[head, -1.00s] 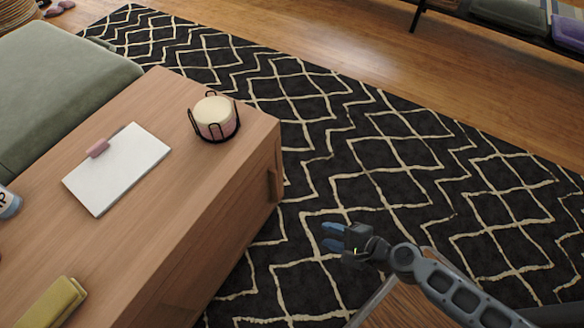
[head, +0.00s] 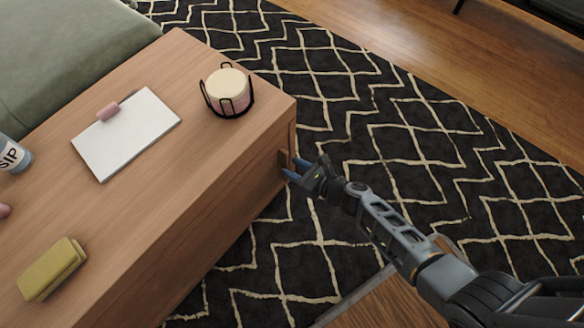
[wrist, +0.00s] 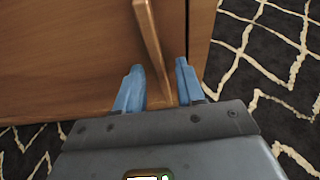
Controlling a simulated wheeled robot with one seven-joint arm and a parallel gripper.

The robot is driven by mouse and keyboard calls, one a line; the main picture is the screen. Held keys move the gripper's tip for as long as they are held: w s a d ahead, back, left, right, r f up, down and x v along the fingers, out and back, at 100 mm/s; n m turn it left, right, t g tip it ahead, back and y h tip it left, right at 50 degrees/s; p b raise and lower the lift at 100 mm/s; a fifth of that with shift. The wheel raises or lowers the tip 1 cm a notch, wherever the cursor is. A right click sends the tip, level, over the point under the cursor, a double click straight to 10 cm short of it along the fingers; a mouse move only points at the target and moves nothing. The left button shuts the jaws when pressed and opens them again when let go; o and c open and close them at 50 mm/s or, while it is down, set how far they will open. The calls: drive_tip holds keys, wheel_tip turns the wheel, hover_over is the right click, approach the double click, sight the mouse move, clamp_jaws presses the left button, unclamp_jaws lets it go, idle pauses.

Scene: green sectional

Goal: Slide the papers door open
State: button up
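The wooden coffee table (head: 160,195) has a front with a flat door panel (wrist: 80,50), seen close in the wrist view. A vertical wooden bar handle (wrist: 152,45) stands out from that panel near its right edge. It shows in the head view as a small dark piece (head: 283,160) near the table's far corner. My gripper (head: 294,169) is at this handle, its blue fingers pointing at the table front. In the wrist view my gripper (wrist: 159,75) is open, with the handle's lower part between the two fingers. I cannot tell whether either finger touches it.
On the tabletop are a white paper pad (head: 125,135) with a pink clip, a candle in a wire holder (head: 228,92), a yellow block-like item (head: 52,268) and a bottle (head: 12,155). A green sofa (head: 75,50) adjoins the table. Patterned rug (head: 400,130) lies clear to the right.

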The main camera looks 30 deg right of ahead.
drive_tip(key=shift+w+a+f, duration=0.25)
drive_tip(key=shift+w+f, duration=0.05)
drive_tip(key=shift+w, duration=0.25)
clamp_jaws()
idle(0.4)
